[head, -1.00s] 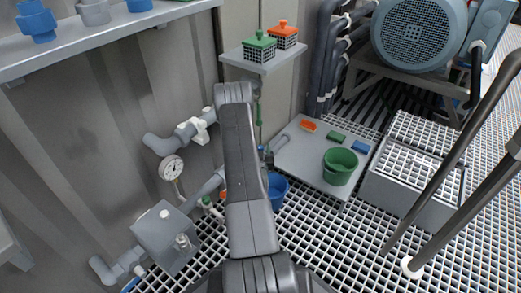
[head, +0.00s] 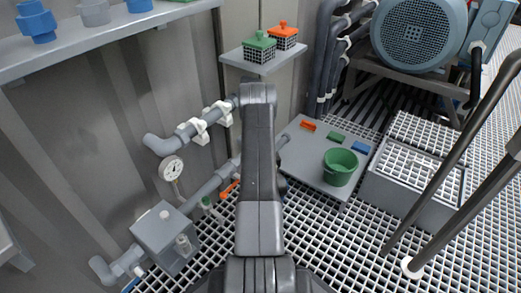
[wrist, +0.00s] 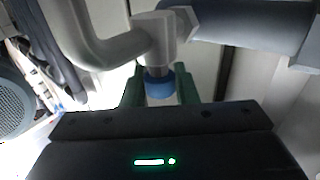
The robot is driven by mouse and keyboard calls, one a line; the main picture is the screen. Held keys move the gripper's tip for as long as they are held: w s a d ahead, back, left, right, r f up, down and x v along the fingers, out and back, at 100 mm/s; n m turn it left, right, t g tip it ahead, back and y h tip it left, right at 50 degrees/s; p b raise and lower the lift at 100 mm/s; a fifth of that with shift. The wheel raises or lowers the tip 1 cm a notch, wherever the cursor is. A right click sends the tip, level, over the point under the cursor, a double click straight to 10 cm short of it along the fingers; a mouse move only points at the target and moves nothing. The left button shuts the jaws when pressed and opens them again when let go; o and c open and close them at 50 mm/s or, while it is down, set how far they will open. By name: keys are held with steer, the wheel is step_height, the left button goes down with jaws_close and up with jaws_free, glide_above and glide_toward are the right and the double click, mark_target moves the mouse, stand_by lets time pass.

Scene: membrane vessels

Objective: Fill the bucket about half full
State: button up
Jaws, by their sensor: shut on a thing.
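In the wrist view, my gripper (wrist: 160,89) has its two green fingers on either side of a blue round part (wrist: 160,86). It is shut on that part, which sits at the end of a short stub below a grey pipe fitting (wrist: 154,32). In the head view my own arm hides my gripper and the blue part. A green bucket (head: 341,168) stands upright on a grey platform at the right; no liquid can be made out in it. The blue bucket is hidden behind my arm.
Grey pipes (head: 214,182) with a gauge (head: 171,168) and an orange handle (head: 229,189) run along the left wall. The grey platform (head: 306,164) also holds orange, green and blue brushes or blocks. A shelf (head: 283,59) with two small baskets is above. Grating covers the floor.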

steer(key=n+g+y, duration=0.1)
steer(key=n+y, duration=0.1)
steer(key=y, duration=0.1)
steer(key=n+g+y, duration=0.2)
steer(key=shift+d+y, duration=0.2)
steer(key=shift+y, duration=0.2)
steer(key=shift+a+n+g+y, duration=0.1)
steer(key=shift+n+g+y, duration=1.6)
steer(key=shift+g+y, duration=0.1)
steer(key=o, duration=0.9)
steer(key=shift+o, duration=0.2)
steer(key=p+v, duration=0.4)
steer(key=v, duration=0.9)
steer(key=shift+d, duration=0.45)
